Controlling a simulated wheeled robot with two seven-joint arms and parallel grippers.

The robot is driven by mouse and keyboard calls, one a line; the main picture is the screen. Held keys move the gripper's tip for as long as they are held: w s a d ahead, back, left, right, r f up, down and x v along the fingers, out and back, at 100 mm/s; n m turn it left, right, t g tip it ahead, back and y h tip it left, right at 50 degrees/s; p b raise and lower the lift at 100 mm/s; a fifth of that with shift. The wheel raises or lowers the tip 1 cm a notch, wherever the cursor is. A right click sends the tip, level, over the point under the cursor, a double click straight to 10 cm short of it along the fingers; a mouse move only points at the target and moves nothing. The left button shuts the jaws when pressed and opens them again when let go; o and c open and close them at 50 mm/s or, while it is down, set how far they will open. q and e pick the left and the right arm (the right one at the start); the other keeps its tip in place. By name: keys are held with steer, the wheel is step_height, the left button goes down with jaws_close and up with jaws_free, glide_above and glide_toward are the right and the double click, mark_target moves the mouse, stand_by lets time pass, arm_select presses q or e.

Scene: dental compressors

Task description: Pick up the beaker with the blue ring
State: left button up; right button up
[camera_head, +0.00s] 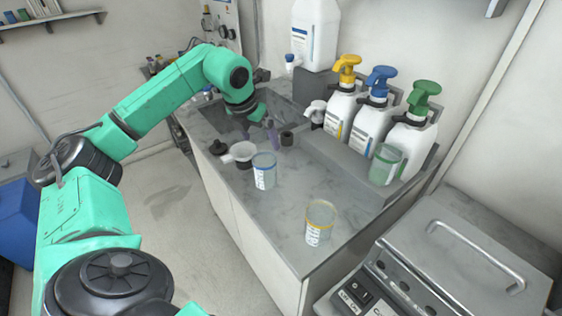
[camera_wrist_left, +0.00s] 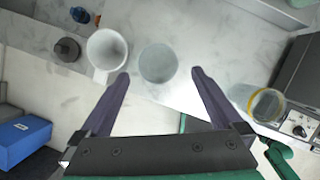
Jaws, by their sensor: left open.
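The beaker with the blue ring (camera_head: 264,172) stands upright on the grey counter, a clear cup with a white label. In the left wrist view a clear round beaker (camera_wrist_left: 157,63), seemingly the same one, lies just beyond and between my fingertips; its ring colour is hard to tell there. My left gripper (camera_head: 272,130) is behind and above it in the head view, partly hidden by its own wrist. In the left wrist view its purple fingers (camera_wrist_left: 160,76) are spread wide with nothing between them. My right gripper is not in view.
A yellow-ringed beaker (camera_head: 319,222) stands near the counter's front edge; a green-ringed one (camera_head: 385,164) is beside several pump bottles (camera_head: 375,115). A white cup (camera_head: 240,153) stands left of the blue-ringed beaker. A sink (camera_head: 225,122) lies behind; a grey machine (camera_head: 450,265) is front right.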

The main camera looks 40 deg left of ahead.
arm_select(q)
steer(key=p, duration=0.2)
glide_toward(266, 164)
steer(key=d+f, duration=0.1)
steer(key=f+p, duration=0.1)
steer(key=f, duration=0.1)
steer(key=shift+w+d, duration=0.25)
steer(key=shift+d, duration=0.15)
steer(key=p+x, duration=0.1)
steer(key=x, duration=0.3)
steer(key=shift+a+f+p, duration=0.1)
steer(key=shift+a+p, duration=0.05)
steer(key=shift+p, duration=0.25)
steer(key=shift+f, duration=0.2)
steer(key=shift+w+f, duration=0.1)
steer(key=shift+c, duration=0.6)
steer(key=c, duration=1)
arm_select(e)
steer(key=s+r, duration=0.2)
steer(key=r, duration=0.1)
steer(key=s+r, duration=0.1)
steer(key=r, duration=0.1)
